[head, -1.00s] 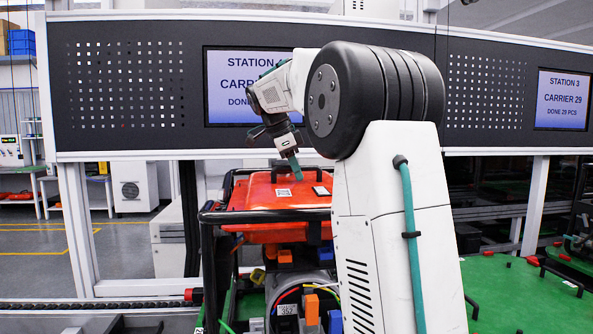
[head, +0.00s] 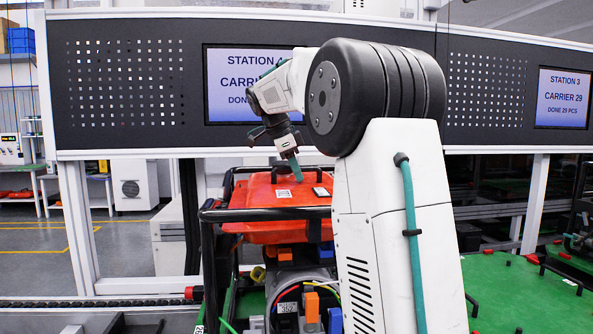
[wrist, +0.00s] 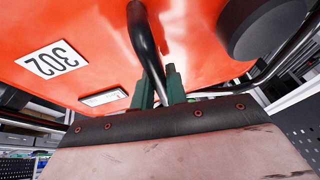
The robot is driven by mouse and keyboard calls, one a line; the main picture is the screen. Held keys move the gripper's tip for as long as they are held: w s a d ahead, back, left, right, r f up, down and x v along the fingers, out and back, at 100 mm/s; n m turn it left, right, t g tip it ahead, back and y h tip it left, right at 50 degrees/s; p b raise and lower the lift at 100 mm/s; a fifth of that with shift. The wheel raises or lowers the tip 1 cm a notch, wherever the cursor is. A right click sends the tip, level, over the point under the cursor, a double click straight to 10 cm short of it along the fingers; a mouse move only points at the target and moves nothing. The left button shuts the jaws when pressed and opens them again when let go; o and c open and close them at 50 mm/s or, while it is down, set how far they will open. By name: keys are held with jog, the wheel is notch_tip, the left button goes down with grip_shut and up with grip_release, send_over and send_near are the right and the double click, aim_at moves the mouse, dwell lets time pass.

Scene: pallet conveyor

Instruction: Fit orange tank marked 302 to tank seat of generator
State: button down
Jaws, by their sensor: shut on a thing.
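The orange tank (head: 262,229) is at the top of the generator (head: 300,290), inside its black tube frame. In the wrist view the tank (wrist: 100,20) fills the upper part, with a white label reading 302 (wrist: 53,60). My gripper (head: 296,176) is above the tank, pointing down. In the wrist view my gripper (wrist: 160,88) is shut on the tank's dark curved handle (wrist: 145,40). The tank looks about level. The tank seat is hidden under the tank, so I cannot tell whether the tank touches it.
The black frame bar (head: 265,214) runs close in front of the tank. A dark panel with screens (head: 130,85) stands behind. Green carrier surface (head: 510,290) lies to the right. My own arm covers the tank's right side.

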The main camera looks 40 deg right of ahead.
jog(key=shift+f, duration=0.3)
dwell(0.8)
jog(key=c, duration=0.5)
grip_release()
jog(key=shift+r, duration=0.15)
jog(key=shift+r, duration=3.45)
